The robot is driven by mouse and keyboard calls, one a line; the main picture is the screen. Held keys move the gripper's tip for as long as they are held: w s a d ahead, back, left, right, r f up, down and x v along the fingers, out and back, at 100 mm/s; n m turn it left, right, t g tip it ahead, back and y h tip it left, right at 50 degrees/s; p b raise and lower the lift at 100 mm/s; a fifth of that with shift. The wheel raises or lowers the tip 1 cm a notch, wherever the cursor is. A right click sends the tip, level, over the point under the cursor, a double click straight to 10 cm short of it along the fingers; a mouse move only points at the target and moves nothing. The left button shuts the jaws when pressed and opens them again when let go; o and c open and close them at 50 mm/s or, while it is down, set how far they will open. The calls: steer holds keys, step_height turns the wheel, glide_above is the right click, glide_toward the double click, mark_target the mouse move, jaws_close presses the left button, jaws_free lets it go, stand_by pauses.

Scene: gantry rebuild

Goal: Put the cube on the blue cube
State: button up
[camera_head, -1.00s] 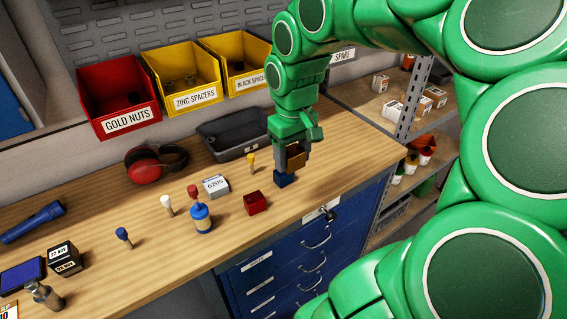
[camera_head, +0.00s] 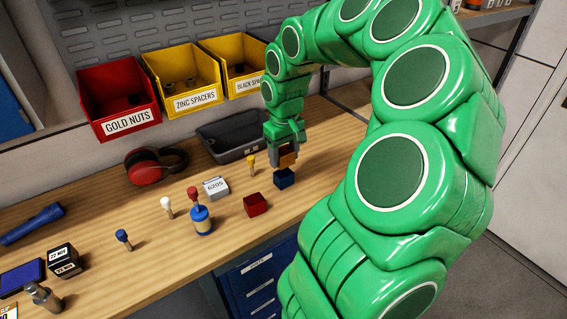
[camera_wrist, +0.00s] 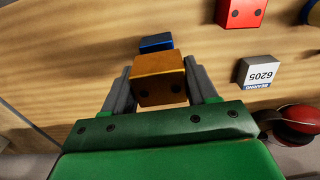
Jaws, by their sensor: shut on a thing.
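My gripper (camera_head: 285,157) is shut on an orange-brown cube (camera_head: 287,160). In the wrist view this orange cube (camera_wrist: 160,78) sits between the two fingers. The blue cube (camera_head: 285,180) stands on the bench just below the held cube in the head view. In the wrist view the blue cube (camera_wrist: 156,42) shows past the held cube's upper edge and is partly hidden by it. I cannot tell whether the two cubes touch.
A red cube (camera_head: 255,205), a 6205 box (camera_head: 216,187) and a yellow-topped peg (camera_head: 251,165) stand to the left. A dark grey tray (camera_head: 218,143) and red earmuffs (camera_head: 140,167) lie behind. Bare bench lies to the right of the blue cube.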

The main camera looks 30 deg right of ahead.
mark_target(283, 163)
steer(key=shift+w+d+f, duration=0.15)
steer(key=shift+w+f, duration=0.15)
steer(key=shift+f, duration=1.65)
steer(key=shift+f, duration=0.15)
steer(key=o, duration=1.2)
step_height(283, 163, up, 11)
steer(key=shift+r, duration=0.65)
